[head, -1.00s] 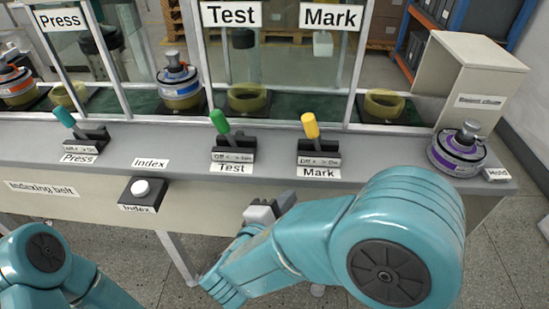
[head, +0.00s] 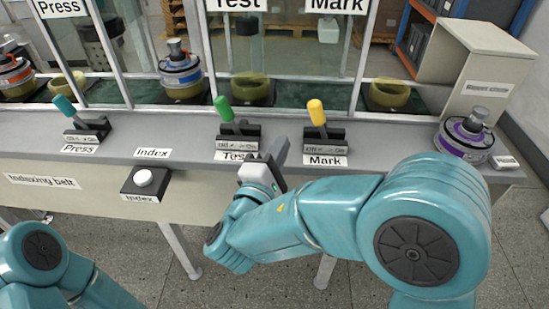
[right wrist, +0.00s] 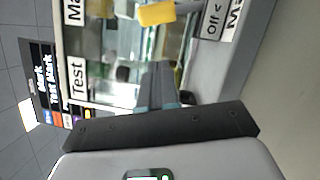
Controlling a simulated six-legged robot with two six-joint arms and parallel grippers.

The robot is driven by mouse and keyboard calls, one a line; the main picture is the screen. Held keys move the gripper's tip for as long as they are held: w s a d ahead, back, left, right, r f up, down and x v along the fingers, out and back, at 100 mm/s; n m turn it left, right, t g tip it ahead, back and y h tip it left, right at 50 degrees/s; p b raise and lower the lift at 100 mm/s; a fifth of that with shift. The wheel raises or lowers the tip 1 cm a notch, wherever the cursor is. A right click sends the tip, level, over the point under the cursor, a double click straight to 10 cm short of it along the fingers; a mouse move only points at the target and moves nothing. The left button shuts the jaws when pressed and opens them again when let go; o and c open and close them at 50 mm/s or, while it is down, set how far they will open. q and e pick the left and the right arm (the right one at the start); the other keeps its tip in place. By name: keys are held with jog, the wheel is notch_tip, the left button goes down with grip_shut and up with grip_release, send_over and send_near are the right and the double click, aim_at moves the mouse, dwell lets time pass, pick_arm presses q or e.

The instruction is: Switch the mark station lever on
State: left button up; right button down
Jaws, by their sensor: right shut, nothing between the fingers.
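The Mark station lever has a yellow handle (head: 316,112) on a dark base above the Mark label (head: 325,160). It leans slightly left, toward the Off end of its plate. In the right wrist view the yellow handle (right wrist: 157,14) shows at the top, beyond my fingertips. My right gripper (head: 280,148) is shut and empty at the counter's front edge, in front of and to the left of the Mark lever, apart from it. My left gripper is out of view; only part of my left arm shows at bottom left.
The green Test lever (head: 224,108) stands close left of the Mark lever, the teal Press lever (head: 65,105) farther left. An Index button (head: 143,178) sits on the front edge. A purple-ringed motor (head: 465,135) stands on the right. Glass panels rise behind the levers.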

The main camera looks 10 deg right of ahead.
aim_at(312, 115)
jog(key=x, duration=0.4)
jog(key=shift+w+d+r, duration=0.2)
jog(key=shift+d, duration=0.45)
jog(key=shift+w+d+r, duration=0.15)
jog(key=shift+d+r, duration=0.05)
jog(key=shift+d, duration=0.4)
jog(key=shift+w+d+r, duration=0.2)
jog(key=shift+d, duration=0.45)
jog(key=shift+s+d+r+m+b, duration=0.1)
jog(key=shift+d+r+m+b, duration=0.1)
jog(key=shift+m+b, duration=0.3)
jog(key=shift+s+d+r+m+g+b, duration=0.1)
jog(key=shift+d+m+g+b, duration=0.3)
jog(key=shift+b, duration=0.55)
jog(key=shift+s+d+r+m+g+y+b, duration=0.25)
jog(key=shift+d+m+b, duration=0.65)
jog(key=shift+b, duration=0.65)
jog(key=shift+s+d+r+m+g+y+b, duration=0.2)
jog(key=shift+d+m+b, duration=0.35)
jog(key=shift+m+b, duration=0.8)
jog(key=shift+s+d+r+m+g+y+b, duration=0.25)
jog(key=shift+d+m+b, duration=0.55)
jog(key=shift+b, duration=0.9)
